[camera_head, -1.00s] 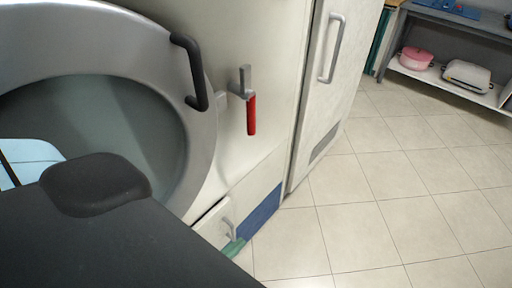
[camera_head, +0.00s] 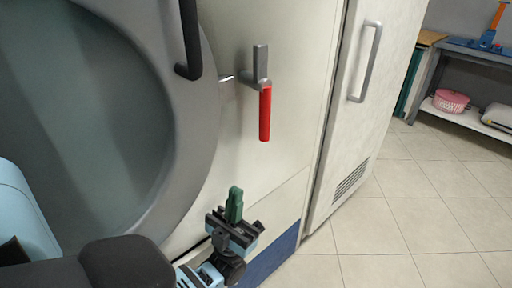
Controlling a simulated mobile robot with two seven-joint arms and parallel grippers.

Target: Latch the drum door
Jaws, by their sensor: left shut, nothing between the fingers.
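The drum door (camera_head: 190,143) is a grey ring around a dark round window, at the left. It appears to lie close to the pale machine front; I cannot tell whether it is fully seated. A black bar handle (camera_head: 190,35) is on its right part. Right of the door's edge is the latch (camera_head: 260,67), a grey metal piece with a red grip (camera_head: 265,113) hanging down. A small metal tongue shows between latch and door rim. My left gripper (camera_head: 235,203), with green fingertips, is shut and empty below the latch, apart from the red grip. My right gripper is out of view.
A tall pale cabinet door (camera_head: 345,130) with a metal handle (camera_head: 367,62) stands right of the machine. A grey shelf (camera_head: 465,52) with a pink basket (camera_head: 451,101) is at the far right. The tiled floor (camera_head: 420,215) between is clear.

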